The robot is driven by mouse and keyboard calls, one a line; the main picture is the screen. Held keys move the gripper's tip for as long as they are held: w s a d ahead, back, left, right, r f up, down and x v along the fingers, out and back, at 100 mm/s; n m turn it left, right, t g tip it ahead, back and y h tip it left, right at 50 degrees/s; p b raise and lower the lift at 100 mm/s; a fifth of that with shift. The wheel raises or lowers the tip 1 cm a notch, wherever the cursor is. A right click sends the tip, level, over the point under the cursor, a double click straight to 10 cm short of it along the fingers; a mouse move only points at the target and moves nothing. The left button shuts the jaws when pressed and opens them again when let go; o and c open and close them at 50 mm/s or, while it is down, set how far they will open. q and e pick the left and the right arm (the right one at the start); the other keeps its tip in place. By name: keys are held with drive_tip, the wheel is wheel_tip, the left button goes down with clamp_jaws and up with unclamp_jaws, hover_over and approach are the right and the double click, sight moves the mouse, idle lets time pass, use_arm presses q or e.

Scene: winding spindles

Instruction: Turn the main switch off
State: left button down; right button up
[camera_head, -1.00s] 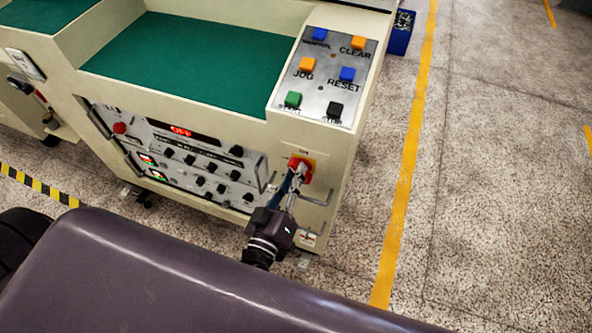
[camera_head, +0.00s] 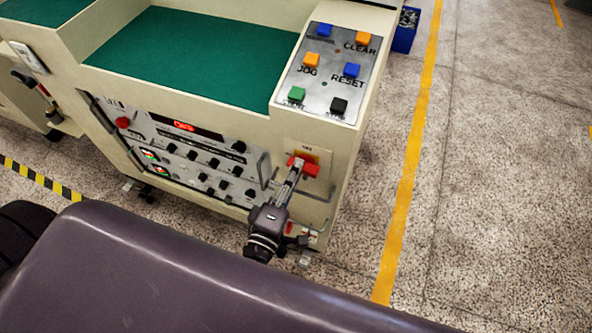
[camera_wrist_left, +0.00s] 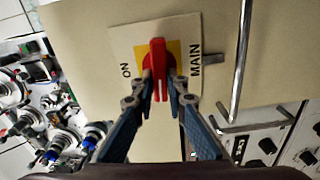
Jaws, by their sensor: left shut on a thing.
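The main switch has a red handle (camera_head: 310,170) on a yellow plate at the right end of the cream cabinet's front. My left gripper (camera_head: 297,163) is shut on the handle. In the left wrist view, the red handle (camera_wrist_left: 157,68) sits between the two fingertips (camera_wrist_left: 159,82), which partly cover its lower end. The label reads ON on one side and MAIN on the other. The handle lies crosswise to the ON mark, about level in the head view. My right gripper is not in view.
A button panel (camera_head: 322,75) is above, and a knob panel (camera_head: 200,165) is to the left. Open floor lies right, past a yellow line (camera_head: 410,165).

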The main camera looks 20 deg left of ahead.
use_arm(q)
drive_tip(key=shift+n, duration=0.6)
drive_tip(key=shift+f, duration=0.1)
drive_tip(key=c, duration=1.9)
unclamp_jaws()
drive_tip(key=shift+c, duration=0.2)
drive_tip(key=s, duration=1.2)
drive_tip(key=shift+a, duration=0.25)
